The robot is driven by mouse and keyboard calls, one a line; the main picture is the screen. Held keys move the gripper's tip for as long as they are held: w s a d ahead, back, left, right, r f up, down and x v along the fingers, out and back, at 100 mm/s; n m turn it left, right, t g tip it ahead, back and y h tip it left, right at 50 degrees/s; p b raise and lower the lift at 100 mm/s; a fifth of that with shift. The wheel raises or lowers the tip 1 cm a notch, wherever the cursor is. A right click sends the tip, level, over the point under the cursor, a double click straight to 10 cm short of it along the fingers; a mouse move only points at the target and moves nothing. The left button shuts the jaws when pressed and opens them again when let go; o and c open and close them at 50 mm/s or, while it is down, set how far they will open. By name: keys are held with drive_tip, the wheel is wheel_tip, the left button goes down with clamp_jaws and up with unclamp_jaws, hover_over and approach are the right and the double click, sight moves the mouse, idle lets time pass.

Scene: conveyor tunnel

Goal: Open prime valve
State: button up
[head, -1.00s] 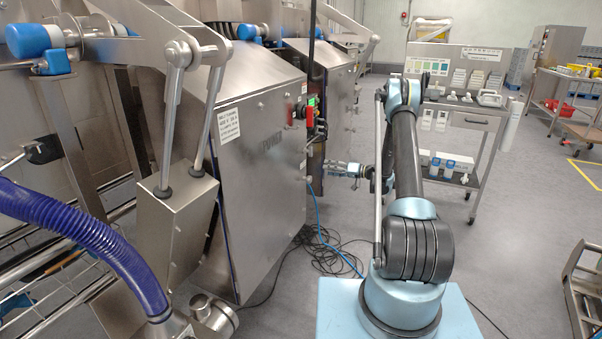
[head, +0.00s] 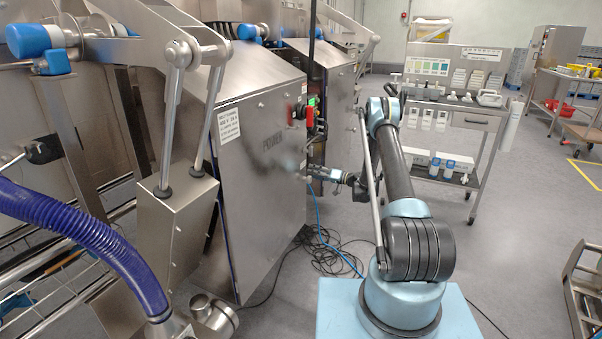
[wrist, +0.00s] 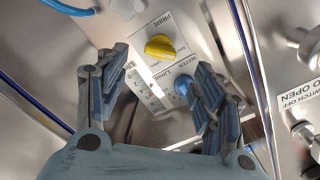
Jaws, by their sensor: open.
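The prime valve shows in the wrist view as a yellow knob (wrist: 160,46) on a steel panel, with the label PRIME (wrist: 160,23) beside it. My gripper (wrist: 158,70) is open, one finger on each side of the picture. The yellow knob appears between and beyond the fingertips, and nothing is held. I cannot tell how far off the knob is. In the head view my gripper (head: 318,173) is beside the right edge of the steel cabinet, and the yellow knob is not visible there.
A blue knob (wrist: 181,84) by a WATER label is partly hidden by the right finger. The steel cabinet (head: 262,180) stands left of my arm. Cables (head: 322,250) lie on the floor below. A trolley (head: 485,122) with supplies stands behind my arm.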

drive_tip(key=x, duration=0.8)
drive_tip(key=shift+a, duration=0.2)
drive_tip(key=shift+w, duration=0.1)
drive_tip(key=c, duration=1.1)
drive_tip(key=shift+o, duration=0.3)
drive_tip(key=shift+d, duration=0.2)
drive_tip(key=shift+a, duration=0.1)
